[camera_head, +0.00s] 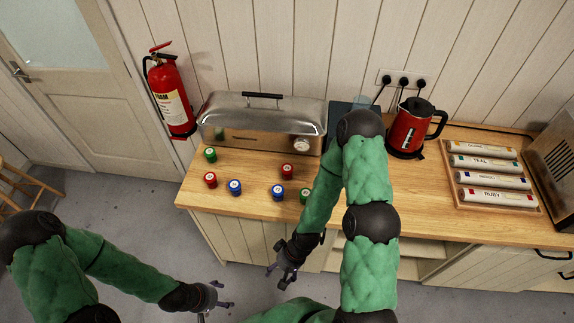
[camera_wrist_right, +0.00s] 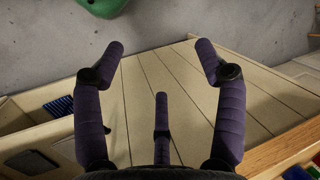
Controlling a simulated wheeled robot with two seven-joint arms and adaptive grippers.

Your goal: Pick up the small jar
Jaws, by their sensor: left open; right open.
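Several small jars with coloured lids stand on the wooden counter in the head view: a green one (camera_head: 210,154), a red one (camera_head: 210,180), a blue one (camera_head: 234,187), another red one (camera_head: 287,171), another blue one (camera_head: 278,192) and another green one (camera_head: 305,195) beside my right forearm. I cannot tell which is meant. My right gripper (camera_head: 279,274) is open and empty, lower in the picture than the counter's front edge. In the right wrist view its spread fingers (camera_wrist_right: 160,50) have nothing between them. My left gripper (camera_head: 218,298) is open and empty, over the floor.
The counter (camera_head: 250,205) carries a metal steamer box (camera_head: 262,125), a red kettle (camera_head: 410,127) and a tray (camera_head: 498,212) of labelled rolls. A fire extinguisher (camera_head: 170,95) hangs on the left wall. The cabinet front (camera_wrist_right: 180,90) faces my right gripper.

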